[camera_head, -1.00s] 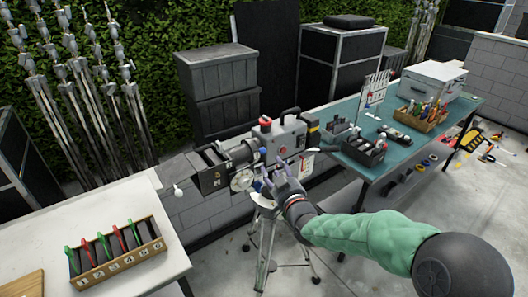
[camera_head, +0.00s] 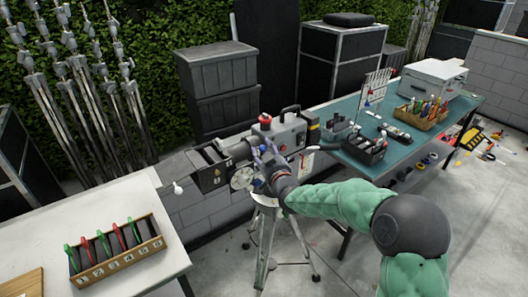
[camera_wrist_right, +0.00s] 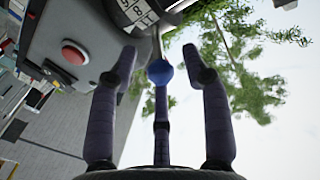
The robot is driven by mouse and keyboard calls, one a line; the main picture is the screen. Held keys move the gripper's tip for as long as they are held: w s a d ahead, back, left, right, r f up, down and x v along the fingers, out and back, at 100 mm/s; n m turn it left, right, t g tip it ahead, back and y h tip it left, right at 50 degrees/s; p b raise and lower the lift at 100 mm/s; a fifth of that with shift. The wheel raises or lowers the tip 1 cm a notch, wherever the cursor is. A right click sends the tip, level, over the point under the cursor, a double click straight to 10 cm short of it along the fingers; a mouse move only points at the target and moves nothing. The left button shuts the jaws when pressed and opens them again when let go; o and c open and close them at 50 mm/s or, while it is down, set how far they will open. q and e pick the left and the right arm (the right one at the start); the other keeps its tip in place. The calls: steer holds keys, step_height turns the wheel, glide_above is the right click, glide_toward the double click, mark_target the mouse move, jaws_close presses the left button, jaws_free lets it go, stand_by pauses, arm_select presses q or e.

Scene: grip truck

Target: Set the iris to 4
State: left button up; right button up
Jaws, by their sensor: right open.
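A grey film camera (camera_head: 287,138) stands on a tripod (camera_head: 268,235), its lens and matte box (camera_head: 210,172) pointing left. My right gripper (camera_head: 266,158) is beside the lens, with its fingers up against it in this view. In the right wrist view the gripper (camera_wrist_right: 160,55) is open, and a blue ball knob (camera_wrist_right: 160,72) on a thin rod shows between its fingertips. Whether the fingers touch the knob I cannot tell. The rod leads up toward a dark lens ring (camera_wrist_right: 135,12) with white numbers, partly cut off; the setting cannot be read. My left gripper is not in view.
A red button (camera_wrist_right: 74,52) sits on the camera body near the fingers. A teal table (camera_head: 350,108) with tool boxes stands behind right. A white table (camera_head: 75,225) with a slotted wooden box (camera_head: 118,262) is at front left. A low grey wall runs behind the camera.

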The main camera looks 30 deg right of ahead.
jaws_close()
steer(key=shift+w+r+g+p, duration=0.2)
steer(key=shift+r+g+p, duration=0.35)
steer(key=shift+p, duration=0.7)
steer(key=w+r+g+p, duration=0.1)
steer(key=g+p, duration=0.1)
steer(key=p, duration=0.6)
steer(key=w+r+n+g+p, duration=0.1)
steer(key=w+r+g+p, duration=0.1)
steer(key=p, duration=0.7)
steer(key=shift+w+a+r+g+y, duration=0.2)
steer(key=shift+r+g+y, duration=0.05)
steer(key=shift+g+y, duration=0.1)
steer(key=shift+w+r+p, duration=0.25)
steer(key=shift+w+p, duration=0.05)
steer(key=shift+p, duration=0.3)
steer(key=shift+w+r+p, duration=0.25)
steer(key=shift+w+p, duration=0.25)
steer(key=shift+w, duration=0.35)
steer(key=shift+w+r, duration=0.1)
steer(key=shift+r, duration=0.05)
